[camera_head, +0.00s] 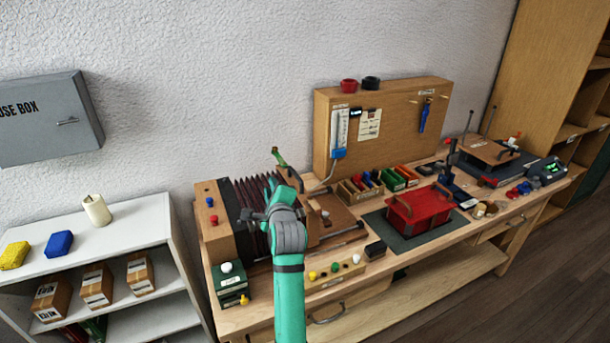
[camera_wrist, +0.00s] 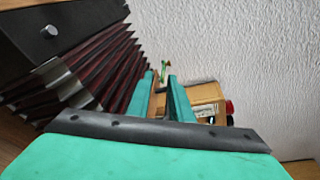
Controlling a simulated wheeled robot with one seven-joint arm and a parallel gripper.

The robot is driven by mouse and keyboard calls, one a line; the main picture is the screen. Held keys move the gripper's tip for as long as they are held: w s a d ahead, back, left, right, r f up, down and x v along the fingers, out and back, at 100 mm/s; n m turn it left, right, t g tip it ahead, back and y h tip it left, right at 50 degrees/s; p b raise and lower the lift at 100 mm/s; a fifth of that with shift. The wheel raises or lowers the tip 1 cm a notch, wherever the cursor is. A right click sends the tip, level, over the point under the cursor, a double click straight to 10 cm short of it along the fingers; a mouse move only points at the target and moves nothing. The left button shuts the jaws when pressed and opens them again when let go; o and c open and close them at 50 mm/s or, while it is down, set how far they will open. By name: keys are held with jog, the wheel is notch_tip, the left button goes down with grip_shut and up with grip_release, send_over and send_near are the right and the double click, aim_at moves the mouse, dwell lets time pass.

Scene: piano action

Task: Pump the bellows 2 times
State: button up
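The bellows has dark red pleats (camera_head: 243,194) between a wooden end block with a dark face (camera_head: 209,214) on the left and a wooden board (camera_head: 337,219) on the right. The pleats look spread open. In the wrist view the pleats (camera_wrist: 85,70) fill the left side. My gripper (camera_wrist: 161,76) is open there, its two teal fingers apart beside the pleats. Something brown shows between the fingers; I cannot tell whether it is the handle.
A red box with handles (camera_head: 418,211) sits on a dark mat to the right. A small block with coloured knobs (camera_head: 334,273) and a green box (camera_head: 230,284) stand at the front edge. A pegboard (camera_head: 384,125) stands behind. A white shelf (camera_head: 120,228) is at left.

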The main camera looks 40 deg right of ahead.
aim_at(296, 177)
jog(key=s+d+m+g+h, duration=0.2)
jog(key=s+d, duration=0.1)
jog(key=d, duration=0.4)
jog(key=shift+t, duration=0.3)
jog(key=x, duration=0.7)
jog(key=f+x, duration=0.1)
jog(key=x, duration=0.2)
jog(key=shift+d, duration=0.25)
grip_shut()
